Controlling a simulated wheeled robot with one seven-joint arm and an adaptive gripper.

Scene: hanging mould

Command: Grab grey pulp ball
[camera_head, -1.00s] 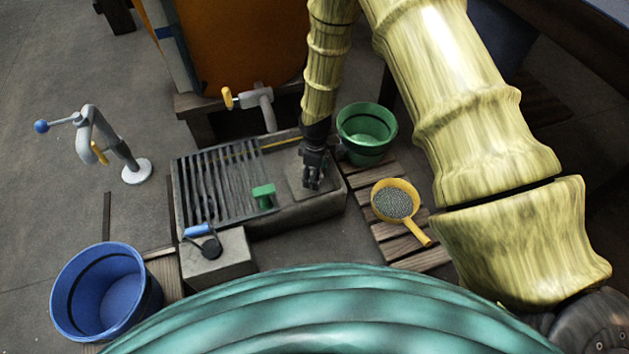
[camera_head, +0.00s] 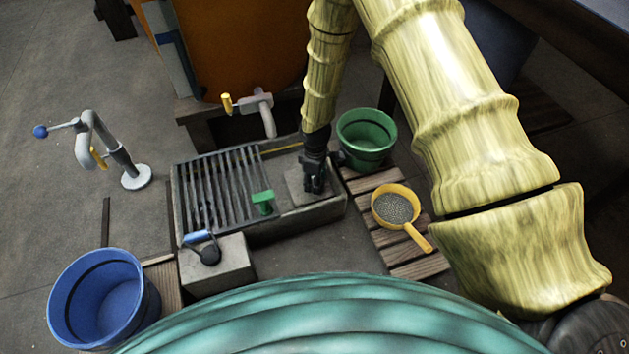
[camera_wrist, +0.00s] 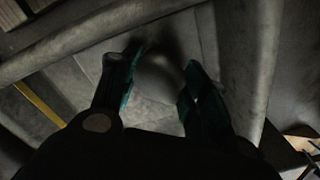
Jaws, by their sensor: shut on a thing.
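The grey pulp ball (camera_wrist: 158,78) shows in the wrist view as a smooth, dim grey round shape between my two fingers. My gripper (camera_wrist: 150,85) is shut on it, with one dark green finger against each side. In the head view my gripper (camera_head: 314,188) points down over the right end of the stone trough. There the ball is hidden by the fingers. The wrist view is dark, and I cannot tell whether the ball touches the slab beneath it.
A green bucket (camera_head: 366,140) and yellow sieve (camera_head: 396,208) stand close on the right. A blue bucket (camera_head: 105,295) and grey tap stand (camera_head: 120,158) are at left.

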